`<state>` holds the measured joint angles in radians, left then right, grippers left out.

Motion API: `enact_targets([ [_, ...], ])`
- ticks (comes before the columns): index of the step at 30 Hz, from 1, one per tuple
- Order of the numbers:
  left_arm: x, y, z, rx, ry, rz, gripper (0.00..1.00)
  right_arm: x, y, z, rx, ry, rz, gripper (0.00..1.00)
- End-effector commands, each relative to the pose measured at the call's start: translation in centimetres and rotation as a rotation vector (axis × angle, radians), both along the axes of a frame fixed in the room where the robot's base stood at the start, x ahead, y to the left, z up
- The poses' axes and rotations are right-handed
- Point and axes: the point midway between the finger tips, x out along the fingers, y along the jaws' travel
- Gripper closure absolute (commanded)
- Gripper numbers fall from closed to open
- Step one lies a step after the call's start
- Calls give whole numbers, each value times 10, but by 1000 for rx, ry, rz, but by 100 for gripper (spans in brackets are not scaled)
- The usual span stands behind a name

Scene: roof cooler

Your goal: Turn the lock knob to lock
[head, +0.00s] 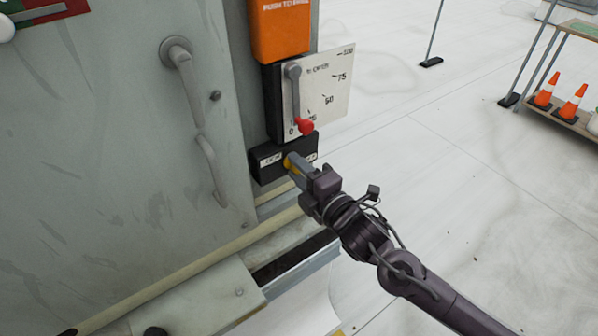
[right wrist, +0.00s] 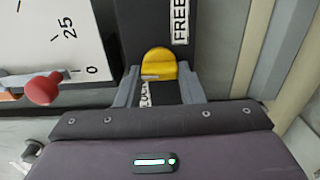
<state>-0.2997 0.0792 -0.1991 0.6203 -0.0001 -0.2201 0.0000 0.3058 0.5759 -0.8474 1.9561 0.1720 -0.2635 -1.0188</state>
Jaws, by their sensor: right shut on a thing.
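The yellow lock knob (head: 288,163) sits on a black box (head: 262,176) low on the grey cabinet. In the right wrist view the knob (right wrist: 158,64) shows between the two grey fingers of my right gripper (right wrist: 159,82). My right gripper (head: 295,167) is shut on the knob, reaching in from the lower right in the head view. A white label reading FREE (right wrist: 181,18) lies beside the knob in the wrist view. Another white label (right wrist: 145,94) is partly hidden by the gripper. My left gripper is not in view.
Above the box is a white dial plate (head: 328,85) with a grey lever (head: 294,90) ending in a red ball (head: 305,127), close to my right gripper. An orange panel (head: 281,30) is higher up. A door handle (head: 183,72) is on the left.

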Motion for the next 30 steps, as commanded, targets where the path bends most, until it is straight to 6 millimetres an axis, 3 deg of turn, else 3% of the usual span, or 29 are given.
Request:
enact_targets([
  [18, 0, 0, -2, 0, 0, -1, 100, 0, 0, -1, -37, -24, 1, 88],
  [19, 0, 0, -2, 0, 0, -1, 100, 0, 0, -1, -37, -24, 1, 61],
  [23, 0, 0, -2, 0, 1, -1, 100, 0, 0, -1, -36, -24, 1, 44],
  [30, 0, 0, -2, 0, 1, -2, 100, 0, 0, -1, -35, -24, 1, 44],
])
